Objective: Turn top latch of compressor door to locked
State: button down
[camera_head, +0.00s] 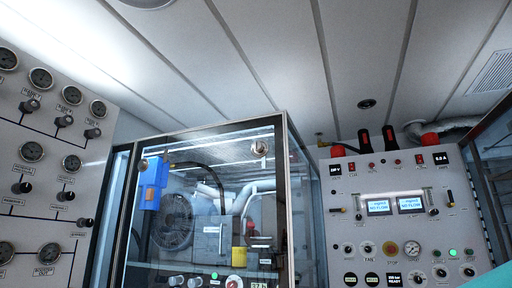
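The compressor door (205,140) is a clear panel in a dark frame at the centre of the head view. It looks shut, with the compressor (175,220) visible behind it. A small silver fitting (261,148) near the door's upper right corner looks like the top latch. It is too small to tell which way it is turned. My gripper is not in view.
A panel of gauges and black knobs (50,160) stands on the left. A control panel (400,220) with two lit displays and a red button stands on the right. A teal shape (492,277) shows at the bottom right corner. The ceiling (270,50) is overhead.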

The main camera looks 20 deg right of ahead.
aim_at(259, 148)
jog(key=u, duration=0.3)
jog(key=k, duration=0.35)
jog(key=u, duration=1.3)
jog(key=i, duration=0.8)
jog(key=z, duration=1.25)
jog(key=i, duration=0.65)
jog(key=z, duration=0.7)
